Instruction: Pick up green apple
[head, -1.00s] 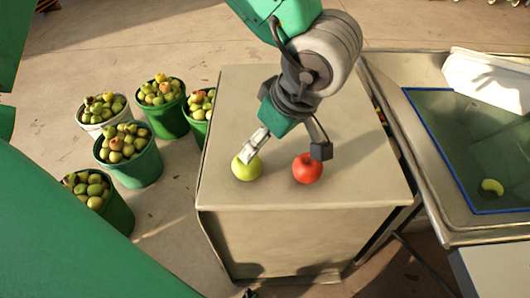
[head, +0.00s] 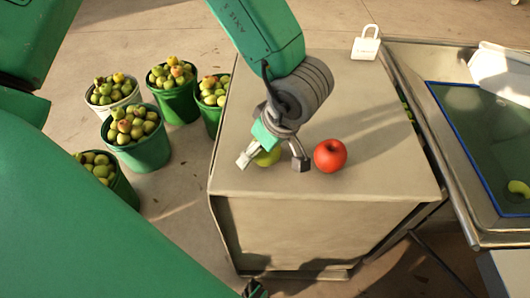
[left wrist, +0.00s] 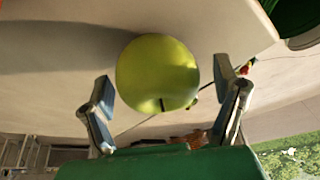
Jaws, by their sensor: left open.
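The green apple (head: 268,157) sits on the beige box top, partly hidden by my gripper in the head view. In the left wrist view the green apple (left wrist: 158,73) lies between the two fingers, with a gap visible on each side. My left gripper (head: 272,162) is open, with one finger on either side of the apple. It also shows in the left wrist view (left wrist: 168,92) with its fingers spread. A red apple (head: 330,155) rests on the box top just right of the gripper. My right gripper is not in view.
Several buckets of apples, such as a green one (head: 137,152), stand on the floor left of the box (head: 380,180). A white padlock-shaped object (head: 366,43) is at the box's back edge. A metal basin (head: 470,190) with water stands at right.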

